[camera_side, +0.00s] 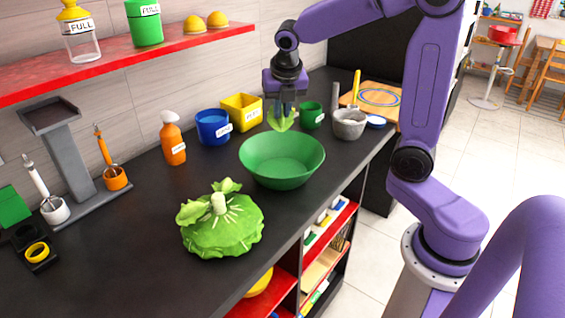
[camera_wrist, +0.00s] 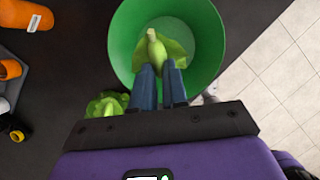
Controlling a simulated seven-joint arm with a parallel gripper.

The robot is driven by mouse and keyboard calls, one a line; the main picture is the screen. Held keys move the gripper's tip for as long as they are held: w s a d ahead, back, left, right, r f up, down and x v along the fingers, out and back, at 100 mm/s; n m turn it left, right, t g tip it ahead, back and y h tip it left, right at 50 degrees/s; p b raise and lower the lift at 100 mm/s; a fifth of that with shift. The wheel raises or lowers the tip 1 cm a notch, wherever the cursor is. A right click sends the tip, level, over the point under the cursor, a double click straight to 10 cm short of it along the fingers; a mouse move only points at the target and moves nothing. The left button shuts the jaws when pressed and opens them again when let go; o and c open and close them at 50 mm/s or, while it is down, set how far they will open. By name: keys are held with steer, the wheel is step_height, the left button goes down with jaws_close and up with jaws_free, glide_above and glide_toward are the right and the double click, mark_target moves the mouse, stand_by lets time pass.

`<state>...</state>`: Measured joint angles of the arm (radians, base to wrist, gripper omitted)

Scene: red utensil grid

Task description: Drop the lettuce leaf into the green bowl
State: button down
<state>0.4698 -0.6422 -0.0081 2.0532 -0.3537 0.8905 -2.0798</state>
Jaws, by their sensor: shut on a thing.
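The green bowl (camera_side: 282,172) stands on the dark counter in the side view, and it fills the top middle of the wrist view (camera_wrist: 122,45). My gripper (camera_side: 284,110) points down above the bowl's far rim in the side view. Its fingers (camera_wrist: 160,78) are shut on the lettuce leaf (camera_wrist: 158,46), which shows against the bowl's inside in the wrist view. The leaf (camera_side: 281,122) hangs below the fingers, clear of the bowl in the side view. A lettuce head (camera_side: 220,226) sits on the counter in front of the bowl.
A blue container (camera_side: 213,128), a yellow box (camera_side: 241,113), a small green cup (camera_side: 312,117) and a grey bowl (camera_side: 348,125) stand behind the bowl. An orange spray bottle (camera_side: 172,140) is to the left. A red shelf (camera_side: 130,60) runs along the wall. The counter's edge is at right.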

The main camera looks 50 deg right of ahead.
mark_target(287, 122)
steer(key=shift+w+d+r+m, duration=0.1)
steer(key=shift+d+r+m, duration=0.05)
steer(key=shift+d, duration=0.45)
steer(key=shift+w+d+r+m, duration=0.1)
steer(key=shift+d+r+m, duration=0.05)
steer(key=shift+d, duration=0.45)
steer(key=shift+d+f, duration=0.1)
steer(key=shift+d, duration=0.05)
steer(key=shift+f, duration=2.85)
steer(key=c, duration=1.1)
jaws_free()
steer(key=shift+r, duration=0.1)
steer(key=v, duration=1.7)
steer(key=shift+a+r, duration=0.1)
steer(key=shift+a, duration=0.1)
steer(key=shift+a, duration=0.1)
